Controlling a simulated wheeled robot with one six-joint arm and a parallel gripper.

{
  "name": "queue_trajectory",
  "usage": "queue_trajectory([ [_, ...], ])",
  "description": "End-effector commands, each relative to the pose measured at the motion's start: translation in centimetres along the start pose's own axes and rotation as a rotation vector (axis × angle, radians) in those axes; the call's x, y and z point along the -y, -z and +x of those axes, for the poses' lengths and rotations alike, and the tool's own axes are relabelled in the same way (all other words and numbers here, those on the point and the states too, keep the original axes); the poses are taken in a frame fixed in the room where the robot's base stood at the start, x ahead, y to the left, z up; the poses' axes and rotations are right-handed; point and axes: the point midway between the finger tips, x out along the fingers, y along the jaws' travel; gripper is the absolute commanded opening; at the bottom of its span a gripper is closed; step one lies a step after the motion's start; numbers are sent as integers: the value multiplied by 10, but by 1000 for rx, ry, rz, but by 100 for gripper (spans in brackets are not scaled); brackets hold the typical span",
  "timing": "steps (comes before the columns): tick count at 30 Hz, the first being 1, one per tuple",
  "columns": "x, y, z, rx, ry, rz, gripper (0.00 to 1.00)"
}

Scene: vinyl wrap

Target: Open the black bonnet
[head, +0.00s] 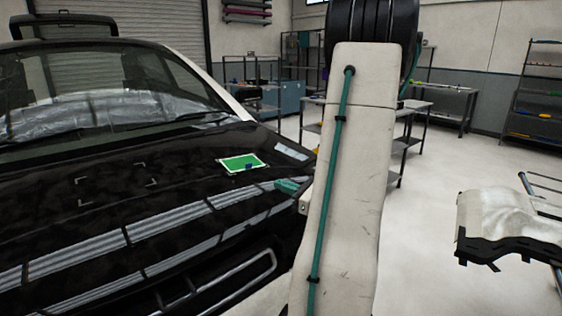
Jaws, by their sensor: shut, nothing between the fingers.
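The black bonnet (110,210) fills the lower left of the head view. It looks down and closed, glossy, with light strips reflected across it. My gripper (287,186) shows only in part, as a small teal tip at the bonnet's right front edge, just left of my pale arm. It is shut with nothing held. I cannot tell whether it touches the bonnet. My arm hides the rest of it and part of the car's front corner.
A green card with a white border (238,161) lies on the bonnet, with a small blue item on it. The windscreen (110,85) is behind. A padded stand (510,225) is at right. Workbenches (440,88) and a shelf rack (540,105) stand behind. Floor between is clear.

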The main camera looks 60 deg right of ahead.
Motion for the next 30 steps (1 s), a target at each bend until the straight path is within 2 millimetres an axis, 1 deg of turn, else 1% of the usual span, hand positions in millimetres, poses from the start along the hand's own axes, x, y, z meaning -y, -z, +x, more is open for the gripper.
queue_trajectory([
  [1,25,10,-20,18,108,41,0],
  [3,50,19,-40,39,217,74,0],
  [6,69,26,-58,59,308,99,0],
  [9,77,27,-59,67,339,107,0],
  [11,79,27,-53,67,339,107,0],
  [14,83,26,-37,67,335,106,0],
  [21,100,24,14,66,332,106,0],
  [24,106,23,32,66,333,105,0],
  [25,108,20,36,67,333,104,0],
  [27,110,5,35,68,335,101,0],
  [30,112,-6,36,67,335,103,0],
])
